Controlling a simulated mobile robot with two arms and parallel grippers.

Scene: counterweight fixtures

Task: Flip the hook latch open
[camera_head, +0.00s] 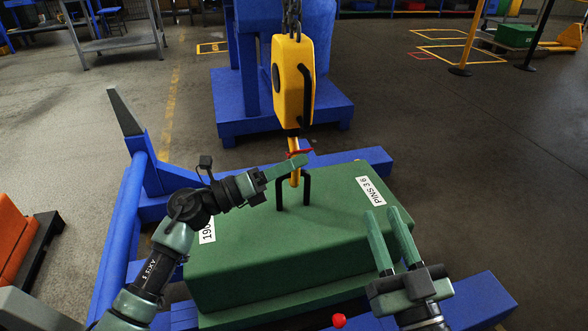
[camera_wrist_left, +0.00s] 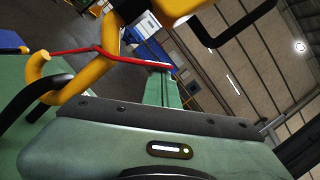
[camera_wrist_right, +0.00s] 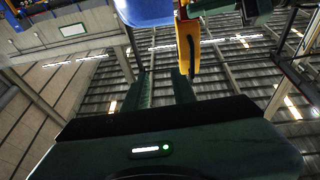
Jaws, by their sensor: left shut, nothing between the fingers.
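The yellow hook (camera_head: 294,147) hangs under the yellow hoist block (camera_head: 293,80). Its lower end is at the black handle (camera_head: 307,187) on top of the green counterweight (camera_head: 290,245). The thin red latch (camera_head: 300,152) sits on the hook. In the left wrist view the red latch (camera_wrist_left: 125,58) runs from the hook's tip across the yellow shank and out past it. My left gripper (camera_head: 302,160) is shut and empty, its fingertips beside the hook just under the latch's outer end; I cannot tell whether they touch. My right gripper (camera_head: 385,212) is open and empty, over the counterweight's right side.
The counterweight rests on a blue frame (camera_head: 140,210). A blue stand (camera_head: 285,110) is behind the hoist block. A red ball (camera_head: 339,320) shows at the bottom edge. An orange block (camera_head: 15,240) is at the far left.

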